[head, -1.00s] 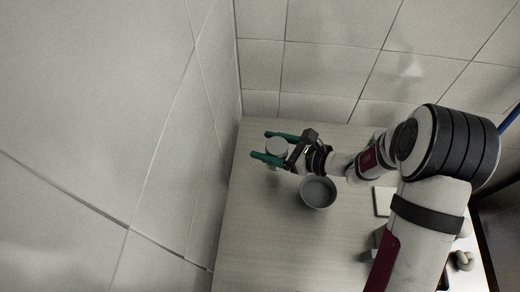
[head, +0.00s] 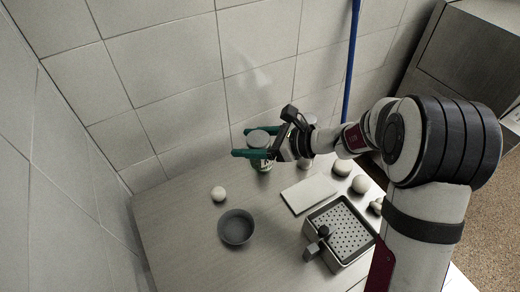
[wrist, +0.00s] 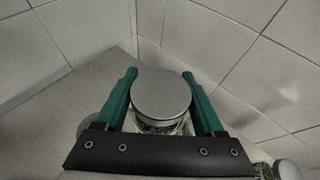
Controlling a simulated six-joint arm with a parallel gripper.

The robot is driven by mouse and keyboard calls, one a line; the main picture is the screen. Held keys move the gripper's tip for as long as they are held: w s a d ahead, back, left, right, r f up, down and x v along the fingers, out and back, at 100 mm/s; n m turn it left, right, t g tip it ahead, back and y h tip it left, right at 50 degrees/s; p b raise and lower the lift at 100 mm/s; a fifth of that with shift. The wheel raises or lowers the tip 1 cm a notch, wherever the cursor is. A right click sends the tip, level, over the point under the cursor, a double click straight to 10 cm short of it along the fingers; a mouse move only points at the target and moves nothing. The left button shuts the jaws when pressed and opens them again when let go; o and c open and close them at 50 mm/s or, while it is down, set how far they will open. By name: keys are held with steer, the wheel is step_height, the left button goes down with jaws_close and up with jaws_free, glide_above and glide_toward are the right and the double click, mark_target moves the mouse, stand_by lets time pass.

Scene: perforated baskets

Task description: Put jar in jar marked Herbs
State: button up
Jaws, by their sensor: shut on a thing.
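My gripper (head: 250,146) is shut on a jar (head: 258,138) with a flat round grey lid. In the wrist view, the jar's lid (wrist: 161,95) sits between the two green fingers, with clear glass and some green contents just below it. I can read no Herbs label in either view. In the head view, the held jar is near the back wall, above or at the far part of the table; its height is unclear.
A dark grey bowl (head: 236,227) and a small white ball (head: 218,194) stand to the left. A white board (head: 309,194) and a perforated basket (head: 345,223) lie to the right, with several pale round items (head: 360,184) behind. The tiled wall (head: 180,80) is close. The front left table is clear.

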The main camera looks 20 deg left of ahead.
steer(key=w+d+r+m+t+h, duration=0.2)
steer(key=w+d+r+m+t, duration=0.3)
steer(key=w+d, duration=0.45)
steer(key=shift+t, duration=0.3)
steer(key=shift+w+a+f, duration=0.2)
steer(key=shift+a+f, duration=1.5)
steer(key=shift+f, duration=0.05)
steer(key=shift+w+a+f, duration=0.2)
steer(key=shift+a+f, duration=1.5)
steer(key=shift+w+a+f, duration=0.2)
steer(key=shift+a+f, duration=1.5)
steer(key=shift+f, duration=0.05)
steer(key=shift+f, duration=0.1)
steer(key=o, duration=1.6)
steer(key=shift+c, duration=0.2)
